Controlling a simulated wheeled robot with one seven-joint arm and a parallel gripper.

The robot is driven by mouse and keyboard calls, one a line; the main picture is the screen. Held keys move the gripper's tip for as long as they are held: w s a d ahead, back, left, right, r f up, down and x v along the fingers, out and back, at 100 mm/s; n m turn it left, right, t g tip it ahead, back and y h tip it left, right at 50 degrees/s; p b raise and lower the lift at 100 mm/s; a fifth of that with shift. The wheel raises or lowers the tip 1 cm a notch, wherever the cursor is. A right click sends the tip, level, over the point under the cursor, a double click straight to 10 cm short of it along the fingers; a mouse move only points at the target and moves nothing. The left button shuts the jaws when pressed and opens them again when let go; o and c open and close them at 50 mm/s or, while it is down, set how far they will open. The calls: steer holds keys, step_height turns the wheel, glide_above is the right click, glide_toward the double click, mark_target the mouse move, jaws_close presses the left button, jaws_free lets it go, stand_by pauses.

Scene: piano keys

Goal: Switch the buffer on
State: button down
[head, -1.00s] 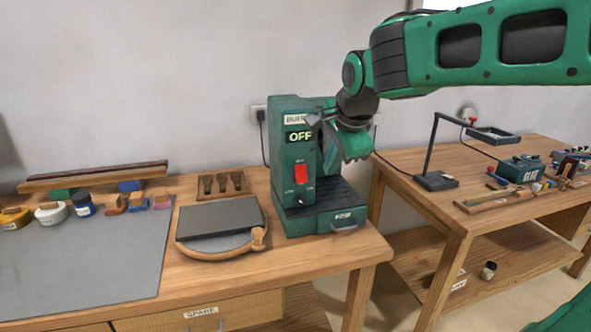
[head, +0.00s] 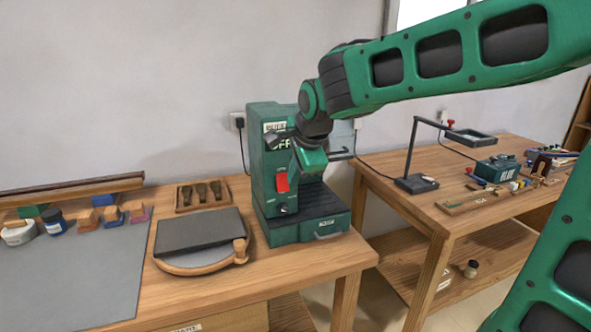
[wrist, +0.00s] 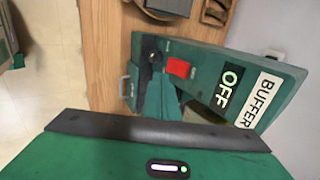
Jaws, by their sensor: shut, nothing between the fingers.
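The buffer (head: 270,160) is a green machine standing at the right end of the near bench. Its red switch (head: 282,182) is on the front panel. The switch also shows in the wrist view (wrist: 178,67), beside the lit OFF display (wrist: 228,90) and the BUFFER label (wrist: 260,100). My gripper (head: 302,168) is shut and empty. It is in front of the upper panel, just above and right of the switch in the head view, and covers part of the display. I cannot tell whether it touches the machine.
A round wooden stand with a dark slab (head: 200,232) sits left of the buffer, with a small wooden tray of tools (head: 202,194) behind it. A grey mat (head: 75,260) lies further left. A second bench (head: 440,208) on the right holds a lamp (head: 415,183).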

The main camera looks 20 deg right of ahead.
mark_target(284, 191)
steer(key=shift+w+r+x, duration=0.2)
steer(key=shift+w+x, duration=0.05)
steer(key=shift+x, duration=1.1)
steer(key=shift+w+r+x, duration=0.15)
steer(key=shift+w+x, duration=0.15)
steer(key=shift+x, duration=1.1)
steer(key=shift+w+r+x, duration=0.2)
steer(key=shift+w+x, duration=0.05)
steer(key=shift+x, duration=1.1)
